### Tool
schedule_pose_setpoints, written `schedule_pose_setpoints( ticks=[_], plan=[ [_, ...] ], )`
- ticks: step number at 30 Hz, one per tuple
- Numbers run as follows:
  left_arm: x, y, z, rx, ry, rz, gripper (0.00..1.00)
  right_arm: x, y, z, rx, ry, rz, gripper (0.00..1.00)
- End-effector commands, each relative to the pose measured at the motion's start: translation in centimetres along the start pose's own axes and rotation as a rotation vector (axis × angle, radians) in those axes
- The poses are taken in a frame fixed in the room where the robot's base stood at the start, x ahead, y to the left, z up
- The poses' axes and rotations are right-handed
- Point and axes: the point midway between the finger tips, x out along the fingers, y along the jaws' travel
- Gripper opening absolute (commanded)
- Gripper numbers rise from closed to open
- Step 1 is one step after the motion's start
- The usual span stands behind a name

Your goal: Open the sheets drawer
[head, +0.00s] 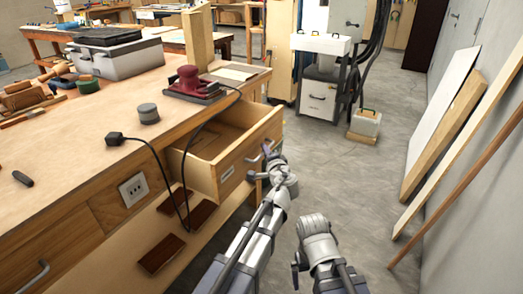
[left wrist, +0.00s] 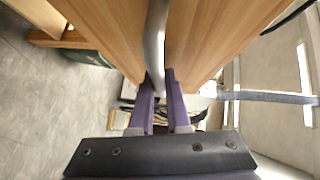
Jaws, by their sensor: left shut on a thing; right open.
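A wooden drawer (head: 205,178) of the workbench stands pulled well out, and its inside looks empty. Its front carries a small label too small to read and a metal handle (left wrist: 155,40). My left gripper (head: 267,153) is at the drawer front, shut on the handle. In the left wrist view the purple fingers (left wrist: 160,88) sit on either side of the handle bar, close to the wooden front. My right gripper (head: 297,272) is low in front, apart from the drawer, open; its fingertips are hard to make out.
The workbench (head: 85,160) carries a red sander (head: 188,82), a grey cylinder (head: 148,113) and a plug whose black cable hangs beside the drawer. Another drawer handle (head: 32,278) is at lower left. Boards (head: 440,130) lean on the right wall. The floor between is clear.

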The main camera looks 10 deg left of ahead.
Motion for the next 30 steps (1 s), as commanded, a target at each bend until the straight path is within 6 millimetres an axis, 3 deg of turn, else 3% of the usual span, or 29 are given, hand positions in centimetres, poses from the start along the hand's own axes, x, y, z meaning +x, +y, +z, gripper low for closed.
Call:
schedule_pose_setpoints(
  ticks=[3, 11, 12, 19, 30],
  plan=[
    [-1.35, 0.42, -1.3, -0.001, 0.002, 0.002, 0.0, 0.02, 0.0, 0.0, 0.0, 0.0, 0.0, 1.0],
    [-1.43, 0.43, -1.36, -0.001, 0.0, 0.001, 0.0, 0.02, 0.0, 0.0, 0.0, 0.0, 0.0, 1.0],
    [-1.43, 0.43, -1.35, -0.001, 0.0, 0.001, 0.18, 0.02, 0.0, 0.0, 0.0, 0.0, 0.0, 1.0],
    [-1.42, 0.41, -1.36, -0.001, 0.0, 0.0, 0.44, 0.01, 0.0, 0.0, 0.0, 0.0, 0.0, 1.0],
    [-1.45, 0.08, -1.42, 0.0, 0.0, 0.0, 0.44, -0.31, 0.03, 0.02, 0.0, 0.0, 0.0, 1.0]
  ],
)
